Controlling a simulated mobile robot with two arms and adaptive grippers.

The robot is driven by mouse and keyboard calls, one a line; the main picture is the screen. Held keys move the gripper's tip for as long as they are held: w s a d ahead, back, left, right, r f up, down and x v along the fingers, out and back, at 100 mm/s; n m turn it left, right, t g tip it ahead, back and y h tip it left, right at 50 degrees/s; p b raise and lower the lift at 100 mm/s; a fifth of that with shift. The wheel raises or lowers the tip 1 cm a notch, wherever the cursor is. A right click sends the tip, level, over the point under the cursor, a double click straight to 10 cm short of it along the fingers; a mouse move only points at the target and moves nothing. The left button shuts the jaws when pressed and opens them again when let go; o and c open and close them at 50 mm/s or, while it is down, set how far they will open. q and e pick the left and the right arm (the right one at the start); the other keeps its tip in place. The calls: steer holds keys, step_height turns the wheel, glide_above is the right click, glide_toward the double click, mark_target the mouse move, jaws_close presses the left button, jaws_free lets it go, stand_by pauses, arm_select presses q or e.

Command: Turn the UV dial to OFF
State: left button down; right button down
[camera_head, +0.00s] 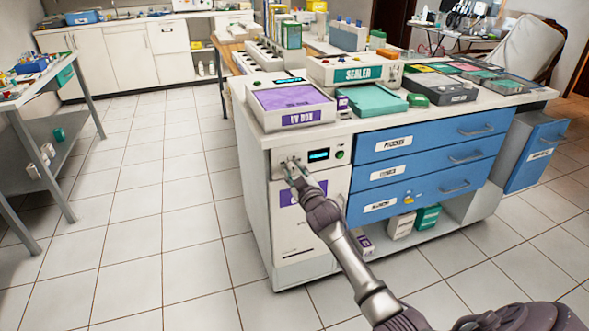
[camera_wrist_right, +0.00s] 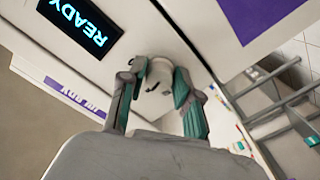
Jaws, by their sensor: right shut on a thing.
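The white UV dial (camera_wrist_right: 158,76) sits on the cabinet's front panel, between the fingertips of my right gripper (camera_wrist_right: 160,92). The right gripper is shut on the dial, with one green-padded finger on either side. The dial's marks and pointer direction are not readable. In the head view the right gripper (camera_head: 289,168) reaches the upper left of the cabinet front and mostly hides the dial. A lit display (camera_head: 318,155) beside it reads READY in the wrist view (camera_wrist_right: 79,22). My left gripper is not in view.
A green button (camera_head: 340,154) is right of the display. A purple-topped UV box (camera_head: 291,98) stands on the counter above. Blue drawers (camera_head: 430,163) are at the right. A grey side table (camera_head: 50,130) stands at the left, with clear tiled floor between.

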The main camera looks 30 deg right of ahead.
steer(key=shift+n, duration=1)
steer(key=n, duration=0.2)
steer(key=shift+n+p, duration=0.3)
steer(key=shift+n, duration=0.1)
steer(key=n, duration=0.4)
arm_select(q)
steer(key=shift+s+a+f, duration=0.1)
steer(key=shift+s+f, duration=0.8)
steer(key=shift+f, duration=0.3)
arm_select(e)
steer(key=shift+n, duration=0.6)
steer(key=c, duration=0.9)
jaws_free()
steer(key=shift+o, duration=0.5)
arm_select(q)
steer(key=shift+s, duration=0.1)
arm_select(e)
steer(key=v, duration=1.2)
